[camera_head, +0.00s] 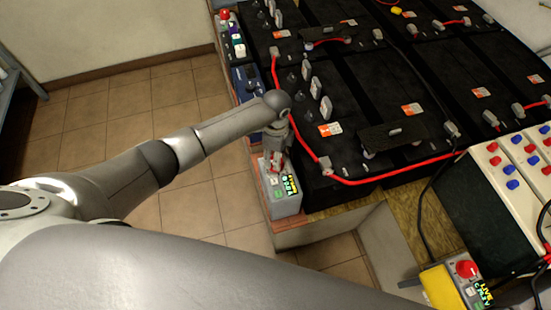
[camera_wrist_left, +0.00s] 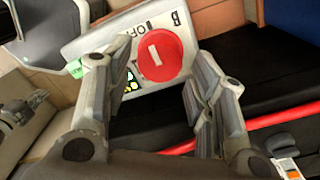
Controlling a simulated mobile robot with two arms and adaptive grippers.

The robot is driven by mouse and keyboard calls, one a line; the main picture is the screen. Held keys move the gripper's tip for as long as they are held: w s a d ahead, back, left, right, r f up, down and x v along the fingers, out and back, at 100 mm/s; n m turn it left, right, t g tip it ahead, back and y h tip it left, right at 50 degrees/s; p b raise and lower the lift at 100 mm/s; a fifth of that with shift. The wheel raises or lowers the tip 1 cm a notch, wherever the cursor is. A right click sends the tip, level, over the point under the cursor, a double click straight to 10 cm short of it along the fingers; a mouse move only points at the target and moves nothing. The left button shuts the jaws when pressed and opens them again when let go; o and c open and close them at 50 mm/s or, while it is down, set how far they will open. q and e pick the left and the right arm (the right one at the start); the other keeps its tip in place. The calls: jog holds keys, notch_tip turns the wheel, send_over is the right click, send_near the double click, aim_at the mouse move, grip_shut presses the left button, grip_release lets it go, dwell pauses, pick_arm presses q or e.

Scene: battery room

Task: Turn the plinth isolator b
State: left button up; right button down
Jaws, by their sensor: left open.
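The plinth isolator b is a grey box (camera_head: 283,203) on the plinth ledge, at the left front of the batteries. It bears a lit label with yellow and green lettering. In the left wrist view its pale face (camera_wrist_left: 100,42) carries a letter B and a round red knob (camera_wrist_left: 160,56) with a pale bar mark. My left gripper (camera_head: 275,162) points down over the box in the head view and partly hides the knob. In the left wrist view its open fingers (camera_wrist_left: 150,85) stand either side of the knob; I cannot tell whether they touch it. My right gripper is out of view.
Black batteries (camera_head: 345,100) with red cables (camera_head: 390,178) fill the space right of the isolator. Tiled floor (camera_head: 150,95) is clear at left.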

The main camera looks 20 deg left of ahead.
pick_arm(q)
jog(key=shift+f, duration=1.55)
jog(key=shift+c, duration=0.2)
jog(key=c, duration=0.7)
